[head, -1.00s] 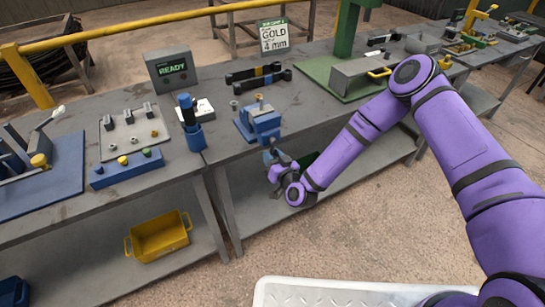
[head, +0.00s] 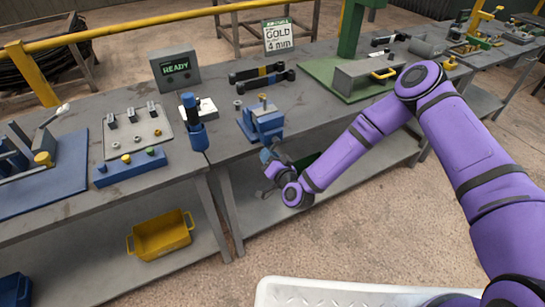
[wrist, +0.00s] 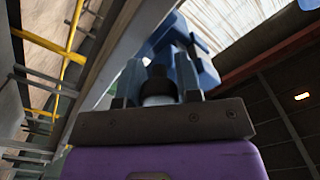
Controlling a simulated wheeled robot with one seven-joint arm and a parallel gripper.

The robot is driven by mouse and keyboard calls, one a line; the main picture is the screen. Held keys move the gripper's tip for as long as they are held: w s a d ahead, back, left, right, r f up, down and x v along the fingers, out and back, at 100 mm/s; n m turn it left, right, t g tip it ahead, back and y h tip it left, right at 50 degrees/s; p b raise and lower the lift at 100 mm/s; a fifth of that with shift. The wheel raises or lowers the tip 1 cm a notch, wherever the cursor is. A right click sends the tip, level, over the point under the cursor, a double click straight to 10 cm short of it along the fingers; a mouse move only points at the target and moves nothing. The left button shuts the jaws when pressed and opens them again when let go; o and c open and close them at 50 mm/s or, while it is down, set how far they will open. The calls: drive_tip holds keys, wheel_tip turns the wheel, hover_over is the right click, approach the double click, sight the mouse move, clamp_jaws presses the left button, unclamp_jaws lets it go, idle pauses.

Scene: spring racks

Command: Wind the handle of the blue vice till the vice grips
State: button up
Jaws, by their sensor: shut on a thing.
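The blue vice (head: 266,124) is fixed at the front edge of the grey bench in the head view. It also shows at the top of the wrist view (wrist: 183,50). My gripper (head: 270,164) is just below and in front of the vice, beyond the bench edge. In the wrist view, its two fingers (wrist: 157,86) are closed around a small dark and pale part, which appears to be the vice handle. Most of the handle is hidden by the fingers. A small brass-coloured piece (head: 262,98) stands at the top of the vice.
A blue holder (head: 197,137) with a dark tool stands left of the vice. Dark bars (head: 262,74) lie behind it. A yellow bin (head: 161,236) sits on the lower shelf.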

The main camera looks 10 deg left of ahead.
drive_tip(key=shift+s+a+r+m, duration=0.15)
drive_tip(key=shift+a+r+m, duration=0.1)
drive_tip(key=shift+m, duration=0.5)
drive_tip(key=shift+s+a+r+m, duration=0.1)
drive_tip(key=shift+s+r+m, duration=0.1)
drive_tip(key=shift+m, duration=0.5)
drive_tip(key=shift+s+a+r+m, duration=0.1)
drive_tip(key=shift+a+r+m, duration=0.15)
drive_tip(key=shift+m, duration=0.5)
drive_tip(key=shift+s+d+r, duration=0.1)
drive_tip(key=o, duration=0.9)
drive_tip(key=v, duration=1)
drive_tip(key=shift+s+d, duration=0.25)
drive_tip(key=shift+d, duration=0.05)
